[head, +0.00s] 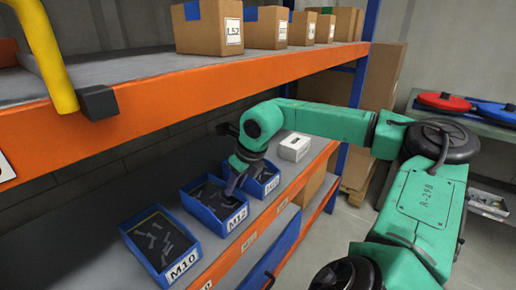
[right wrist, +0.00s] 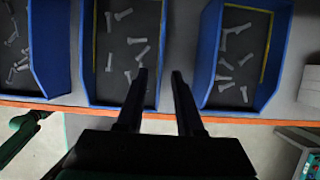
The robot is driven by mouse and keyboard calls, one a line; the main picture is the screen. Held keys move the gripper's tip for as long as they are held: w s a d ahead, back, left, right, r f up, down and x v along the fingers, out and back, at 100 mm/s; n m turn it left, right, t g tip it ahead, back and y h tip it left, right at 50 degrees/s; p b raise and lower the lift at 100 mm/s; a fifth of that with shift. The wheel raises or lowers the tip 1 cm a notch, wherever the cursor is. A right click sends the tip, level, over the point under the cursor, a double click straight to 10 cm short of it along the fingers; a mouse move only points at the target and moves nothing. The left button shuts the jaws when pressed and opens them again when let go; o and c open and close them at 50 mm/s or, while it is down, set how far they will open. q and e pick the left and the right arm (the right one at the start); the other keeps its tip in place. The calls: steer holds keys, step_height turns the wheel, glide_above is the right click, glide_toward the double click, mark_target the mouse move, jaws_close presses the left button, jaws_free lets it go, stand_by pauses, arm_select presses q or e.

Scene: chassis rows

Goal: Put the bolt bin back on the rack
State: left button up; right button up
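Three blue bins of bolts stand in a row on the rack's middle shelf. The nearest is labelled M10 (head: 182,266), the middle one M12 (head: 231,221), and the far one's label (head: 270,187) is partly hidden. My right gripper (head: 232,186) reaches down at the side of the M12 bin facing the far bin. In the right wrist view its fingers (right wrist: 160,78) are apart with nothing seen between them, around the right wall of the middle bin (right wrist: 90,98); contact is unclear. A dark piece at the head view's bottom edge may be my left gripper; its state is unclear.
A small white box (head: 294,147) stands past the bins. The orange upper shelf (head: 215,87) carries cardboard boxes (head: 208,27) above my right arm. A yellow bar (head: 50,50) is at the upper left.

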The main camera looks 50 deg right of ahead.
steer(key=s+b, duration=0.1)
steer(key=s, duration=0.6)
steer(key=shift+s+b, duration=0.25)
steer(key=shift+b, duration=0.1)
arm_select(q)
steer(key=w, duration=0.3)
steer(key=w+d+r, duration=0.1)
steer(key=w, duration=0.1)
steer(key=shift+d, duration=0.1)
arm_select(e)
steer(key=shift+s+a, duration=0.1)
steer(key=shift+s, duration=0.25)
